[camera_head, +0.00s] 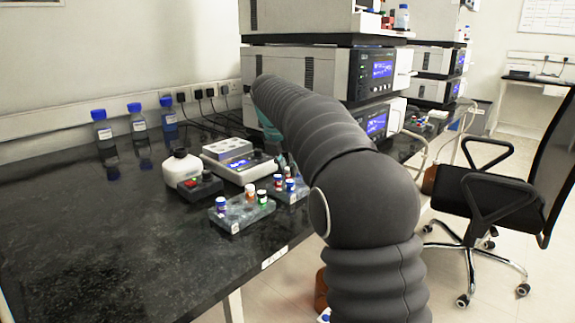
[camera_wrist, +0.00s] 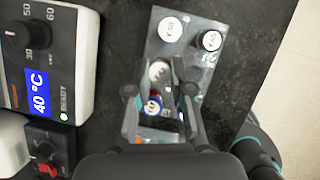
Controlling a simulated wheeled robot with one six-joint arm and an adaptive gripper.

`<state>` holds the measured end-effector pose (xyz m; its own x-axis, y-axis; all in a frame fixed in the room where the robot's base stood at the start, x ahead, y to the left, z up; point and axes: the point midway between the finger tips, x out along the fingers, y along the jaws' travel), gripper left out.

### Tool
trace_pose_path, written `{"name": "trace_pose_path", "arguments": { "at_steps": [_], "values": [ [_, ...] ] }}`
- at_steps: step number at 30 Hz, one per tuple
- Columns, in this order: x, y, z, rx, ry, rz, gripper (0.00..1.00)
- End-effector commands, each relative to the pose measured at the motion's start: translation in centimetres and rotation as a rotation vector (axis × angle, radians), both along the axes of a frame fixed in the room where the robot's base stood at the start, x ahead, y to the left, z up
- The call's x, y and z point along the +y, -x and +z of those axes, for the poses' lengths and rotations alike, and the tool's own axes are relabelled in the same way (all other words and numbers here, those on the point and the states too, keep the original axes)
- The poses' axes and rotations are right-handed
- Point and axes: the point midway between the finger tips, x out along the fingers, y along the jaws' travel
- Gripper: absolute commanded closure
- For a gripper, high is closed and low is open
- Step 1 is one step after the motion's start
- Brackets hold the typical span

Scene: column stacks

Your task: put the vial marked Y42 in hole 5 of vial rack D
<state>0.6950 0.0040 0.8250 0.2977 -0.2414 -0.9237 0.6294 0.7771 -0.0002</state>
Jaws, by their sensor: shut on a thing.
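My gripper (camera_wrist: 160,92) points down over a clear grey vial rack (camera_wrist: 205,68) in the wrist view. It is shut on a vial; two caps show between its fingers, a white one with red (camera_wrist: 158,71) and a white one with blue (camera_wrist: 152,106), and I cannot tell which is held. Two more vials, a white-capped one (camera_wrist: 170,28) and a dark-rimmed one (camera_wrist: 210,40), stand at the rack's far end. Their cap marks are too small to read surely.
A heater block with a blue display (camera_head: 240,160) stands behind the racks and shows 40 °C in the wrist view (camera_wrist: 40,92). A white bottle (camera_head: 182,168) and a small black box (camera_head: 200,186) are beside it.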

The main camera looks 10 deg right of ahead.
Motion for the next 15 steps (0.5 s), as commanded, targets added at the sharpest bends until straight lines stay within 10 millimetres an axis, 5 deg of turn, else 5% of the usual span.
{"name": "trace_pose_path", "arguments": {
  "at_steps": [11,12,15],
  "values": [
    [-0.01,0.00,-0.29,0.000,0.000,0.000,0.97],
    [-0.01,0.00,-0.29,0.000,0.000,0.000,0.74],
    [-0.01,0.00,-0.29,0.000,0.000,0.000,0.50]
  ]
}}
